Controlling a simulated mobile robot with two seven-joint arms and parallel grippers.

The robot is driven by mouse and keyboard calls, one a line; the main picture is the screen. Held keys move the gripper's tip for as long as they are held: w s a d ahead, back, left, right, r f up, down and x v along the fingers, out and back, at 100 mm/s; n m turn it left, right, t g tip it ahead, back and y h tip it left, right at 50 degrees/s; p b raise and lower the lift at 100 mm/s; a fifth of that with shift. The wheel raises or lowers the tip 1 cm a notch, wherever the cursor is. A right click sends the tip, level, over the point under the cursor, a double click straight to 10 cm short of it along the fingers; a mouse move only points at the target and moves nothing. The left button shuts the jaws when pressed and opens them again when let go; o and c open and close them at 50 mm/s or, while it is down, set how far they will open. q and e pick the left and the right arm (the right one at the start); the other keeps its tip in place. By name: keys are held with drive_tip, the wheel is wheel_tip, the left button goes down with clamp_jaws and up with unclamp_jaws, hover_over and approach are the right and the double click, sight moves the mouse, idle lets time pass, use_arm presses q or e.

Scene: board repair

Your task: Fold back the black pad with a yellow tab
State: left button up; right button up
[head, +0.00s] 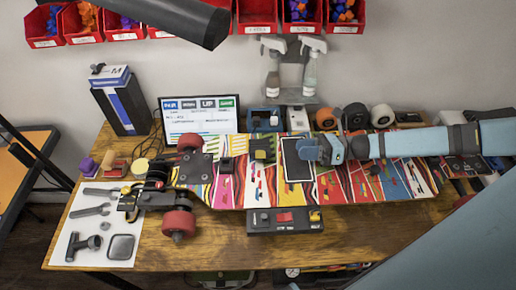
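A longboard (225,185) with a striped, colourful underside lies wheels-up across the workbench. A small black pad with a yellow-green part (263,150) sits near the middle of the deck. To its right is a larger dark rectangular panel with a pale edge (298,164). My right gripper (313,150) comes in from the right, low over the deck, at the upper right edge of this panel. It looks blue-grey, and its fingers are too small and overlapped to tell whether they are open or touch anything.
A control box (285,219) with coloured switches stands at the board's front edge. A white mat (75,240) with tools is at left, a screen (200,117) behind. Spray bottles (309,72) and tape rolls (382,115) line the back.

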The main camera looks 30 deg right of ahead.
sight(261, 151)
drive_tip(key=p+x, duration=0.2)
drive_tip(key=x, duration=1)
drive_tip(key=shift+w+a, duration=0.1)
drive_tip(key=shift+w, duration=0.05)
clamp_jaws()
